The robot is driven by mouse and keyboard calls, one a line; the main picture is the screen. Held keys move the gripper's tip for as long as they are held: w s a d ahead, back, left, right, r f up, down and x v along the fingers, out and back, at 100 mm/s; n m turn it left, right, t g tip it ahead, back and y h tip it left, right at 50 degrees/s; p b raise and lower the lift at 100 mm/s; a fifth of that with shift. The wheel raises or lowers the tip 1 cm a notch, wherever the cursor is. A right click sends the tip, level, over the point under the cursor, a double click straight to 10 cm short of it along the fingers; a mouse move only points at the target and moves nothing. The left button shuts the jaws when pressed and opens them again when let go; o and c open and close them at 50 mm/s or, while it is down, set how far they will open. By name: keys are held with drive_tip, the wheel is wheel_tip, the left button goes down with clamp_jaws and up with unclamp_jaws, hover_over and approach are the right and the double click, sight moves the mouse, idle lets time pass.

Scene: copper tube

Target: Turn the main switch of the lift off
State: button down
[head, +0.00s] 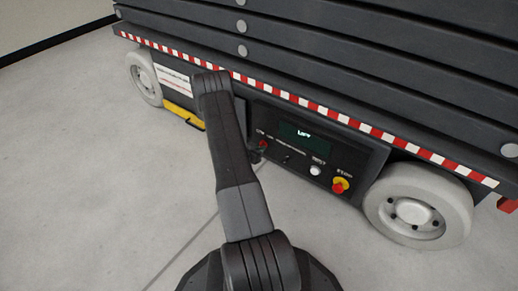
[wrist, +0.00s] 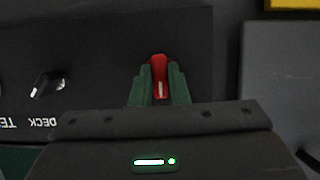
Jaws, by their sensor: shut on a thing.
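The main switch is a red rotary knob (wrist: 159,63) on the lift's dark control panel (head: 333,160). In the head view the red knob (head: 263,144) shows small at the panel's left end, beside my arm. My gripper (wrist: 159,88) has green fingers, shut on the red knob from both sides. A pale mark on the knob runs up and down in the wrist view, between the fingers. The lower part of the knob and any position labels near it are hidden by my gripper. The panel's display (head: 304,133) is lit and reads "LIFT".
A black selector knob (wrist: 47,84) sits left of the red one in the wrist view, with upside-down lettering including "DECK". A white button (head: 315,170) and a red emergency button on yellow (head: 339,186) are farther right on the panel. A wheel (head: 418,205) stands right of it. The floor is clear.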

drive_tip(key=c, duration=1.4)
unclamp_jaws()
drive_tip(key=shift+s, duration=0.1)
drive_tip(key=p+v, duration=0.4)
drive_tip(key=v, duration=0.9)
drive_tip(key=shift+s+a+p, duration=0.25)
drive_tip(key=shift+a+p, duration=0.05)
drive_tip(key=shift+w+d, duration=0.1)
drive_tip(key=b+x, duration=0.4)
drive_tip(key=x, duration=0.9)
drive_tip(key=shift+w+d+b, duration=0.25)
drive_tip(key=shift+b, duration=0.05)
